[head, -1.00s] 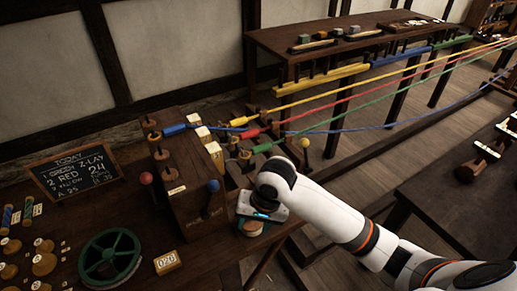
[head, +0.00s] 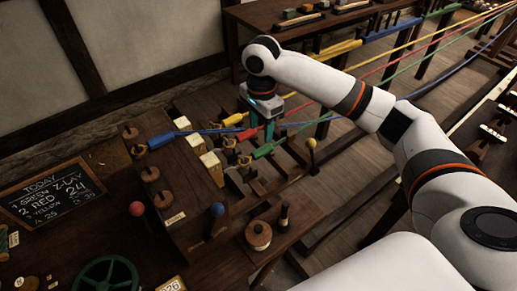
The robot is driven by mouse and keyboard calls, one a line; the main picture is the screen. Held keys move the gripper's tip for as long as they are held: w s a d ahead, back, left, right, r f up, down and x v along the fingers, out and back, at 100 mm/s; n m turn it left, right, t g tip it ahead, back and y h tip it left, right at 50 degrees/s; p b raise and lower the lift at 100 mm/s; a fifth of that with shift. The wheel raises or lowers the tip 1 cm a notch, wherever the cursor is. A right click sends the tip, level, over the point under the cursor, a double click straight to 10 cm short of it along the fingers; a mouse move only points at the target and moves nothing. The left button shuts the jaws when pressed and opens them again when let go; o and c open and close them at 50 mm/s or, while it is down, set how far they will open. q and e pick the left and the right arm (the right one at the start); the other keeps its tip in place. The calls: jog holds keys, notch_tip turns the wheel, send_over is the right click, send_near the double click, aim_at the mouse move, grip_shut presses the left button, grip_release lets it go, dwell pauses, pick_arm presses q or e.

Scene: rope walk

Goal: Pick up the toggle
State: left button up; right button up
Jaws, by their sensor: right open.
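My right gripper (head: 262,130) points down at the near ends of the stretched ropes, behind the wooden hook block. Its jaws are open, and I see nothing held between them. The fingers overlap the rope ends, so contact cannot be told. Below it are a yellow rope end (head: 232,120), a red rope end (head: 248,133) and a green rope end (head: 263,151). I cannot tell for sure which piece is the toggle. A small dark upright peg (head: 283,217) stands beside a round wooden spool (head: 258,235) on the bench corner. My left gripper is not in view.
The wooden block (head: 185,205) carries round knobs, a red ball (head: 137,209) and a blue ball (head: 217,209). A yellow-topped lever (head: 311,144) stands right of the ropes. A green wheel (head: 107,274) and a chalkboard (head: 48,196) are at left. A rack table (head: 262,15) stands behind.

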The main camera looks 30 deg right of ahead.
aim_at(260, 150)
notch_tip(260, 150, down, 3)
jog(key=shift+w+r, duration=0.15)
jog(key=shift+w+f, duration=0.1)
jog(key=shift+f, duration=0.25)
notch_tip(260, 150, down, 4)
jog(key=shift+a+p, duration=0.1)
jog(key=shift+p, duration=0.65)
jog(key=shift+f, duration=0.6)
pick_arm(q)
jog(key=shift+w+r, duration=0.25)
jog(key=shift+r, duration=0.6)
pick_arm(e)
jog(key=c, duration=0.9)
